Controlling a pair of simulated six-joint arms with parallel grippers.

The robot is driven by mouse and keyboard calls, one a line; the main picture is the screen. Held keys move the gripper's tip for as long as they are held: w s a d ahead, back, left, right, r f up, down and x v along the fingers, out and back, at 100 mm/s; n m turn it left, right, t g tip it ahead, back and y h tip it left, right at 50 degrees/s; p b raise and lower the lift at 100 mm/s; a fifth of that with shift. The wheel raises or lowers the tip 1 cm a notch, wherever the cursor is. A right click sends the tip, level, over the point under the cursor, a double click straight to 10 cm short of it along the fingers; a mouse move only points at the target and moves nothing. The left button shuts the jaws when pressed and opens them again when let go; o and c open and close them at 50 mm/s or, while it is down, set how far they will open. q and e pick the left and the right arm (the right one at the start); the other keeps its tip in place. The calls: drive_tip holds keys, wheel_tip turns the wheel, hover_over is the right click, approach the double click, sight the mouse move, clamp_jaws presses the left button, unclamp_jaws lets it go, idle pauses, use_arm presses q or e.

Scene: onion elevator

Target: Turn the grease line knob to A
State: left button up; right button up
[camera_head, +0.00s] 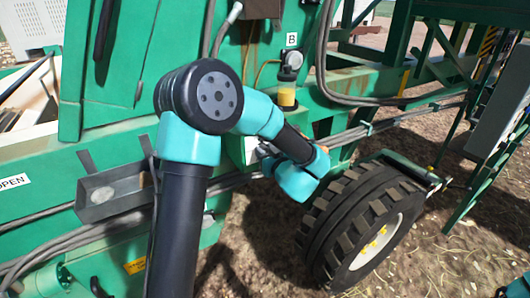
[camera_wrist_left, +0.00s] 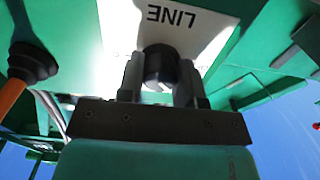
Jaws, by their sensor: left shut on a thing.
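The grease line knob (camera_wrist_left: 160,66) is a round black knob in the wrist view, in front of a white plate (camera_wrist_left: 205,40) that reads LINE upside down. My left gripper (camera_wrist_left: 160,84) has one finger on each side of the knob and is shut on it. In the head view my left gripper (camera_head: 264,153) is mostly hidden behind my own arm, at the green machine side. A white B label (camera_head: 291,39) shows above a cup of yellow grease (camera_head: 287,95). The knob's pointer and an A label cannot be made out. My right gripper is not in view.
A large black tyre (camera_head: 345,215) stands close below and right of the gripper. A metal tray (camera_head: 115,190) and an OPEN label (camera_head: 14,182) are at the left. Cables and pipes run along the frame. An orange handle with a black end (camera_wrist_left: 30,65) is at the wrist view's left.

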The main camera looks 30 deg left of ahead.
use_arm(q)
drive_tip(key=shift+m, duration=1.4)
drive_tip(key=o, duration=0.9)
drive_tip(key=shift+o, duration=0.2)
drive_tip(key=v, duration=1.7)
drive_tip(key=shift+d, duration=0.2)
drive_tip(key=shift+s, duration=0.1)
